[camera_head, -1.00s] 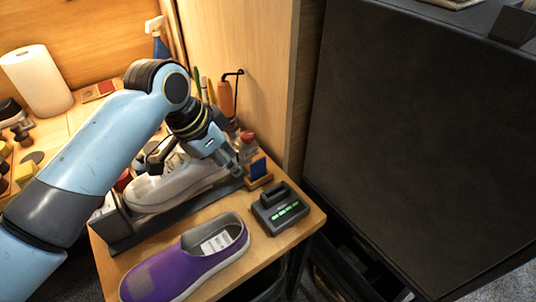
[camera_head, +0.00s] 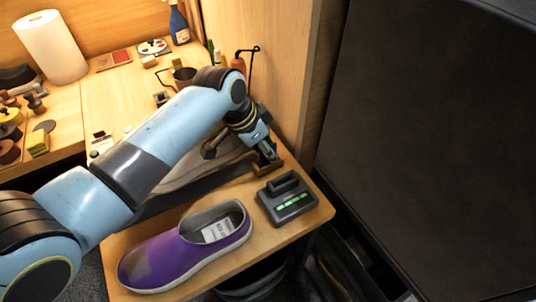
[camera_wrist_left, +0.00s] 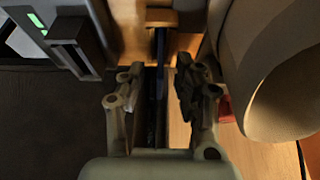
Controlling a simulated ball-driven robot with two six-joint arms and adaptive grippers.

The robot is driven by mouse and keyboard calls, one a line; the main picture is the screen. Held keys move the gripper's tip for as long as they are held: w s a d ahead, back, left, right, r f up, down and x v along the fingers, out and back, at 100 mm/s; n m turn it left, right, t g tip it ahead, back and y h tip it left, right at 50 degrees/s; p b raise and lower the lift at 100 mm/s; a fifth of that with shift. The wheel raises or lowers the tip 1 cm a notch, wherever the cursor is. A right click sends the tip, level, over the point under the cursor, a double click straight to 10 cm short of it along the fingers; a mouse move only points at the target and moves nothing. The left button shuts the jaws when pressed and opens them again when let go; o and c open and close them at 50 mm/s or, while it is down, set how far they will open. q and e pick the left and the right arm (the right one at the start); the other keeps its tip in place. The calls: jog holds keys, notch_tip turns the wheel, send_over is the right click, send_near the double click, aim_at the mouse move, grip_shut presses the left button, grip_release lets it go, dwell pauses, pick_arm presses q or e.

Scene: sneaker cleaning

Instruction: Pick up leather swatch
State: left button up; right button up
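A thin blue upright piece, perhaps the leather swatch, is seen edge-on between my left fingers in the left wrist view (camera_wrist_left: 160,50). It stands by a small wooden holder (camera_wrist_left: 161,18), which also shows in the head view (camera_head: 268,170) at the table's right side. My left gripper (camera_head: 268,156) is down at this holder. In the left wrist view its two fingers (camera_wrist_left: 161,92) are apart, one on each side of the blue piece, with gaps visible. In the head view my gripper mostly hides the piece. My right gripper is not in view.
A pale sneaker (camera_head: 205,165) lies close behind my left gripper, partly hidden by my arm. A dark device with green lights (camera_head: 287,200) and a purple shoe (camera_head: 185,252) are at the front. A wooden panel (camera_head: 270,60) rises behind. A dark cabinet (camera_head: 430,130) stands right.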

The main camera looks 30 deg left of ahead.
pick_arm(q)
jog(key=shift+x, duration=0.75)
jog(key=shift+c, duration=0.8)
grip_shut()
notch_tip(320, 180, up, 9)
jog(key=s+d+r+p, duration=0.3)
jog(key=s+d+p, duration=0.2)
jog(key=p, duration=0.7)
jog(key=shift+d+r, duration=0.3)
jog(key=shift+d, duration=0.5)
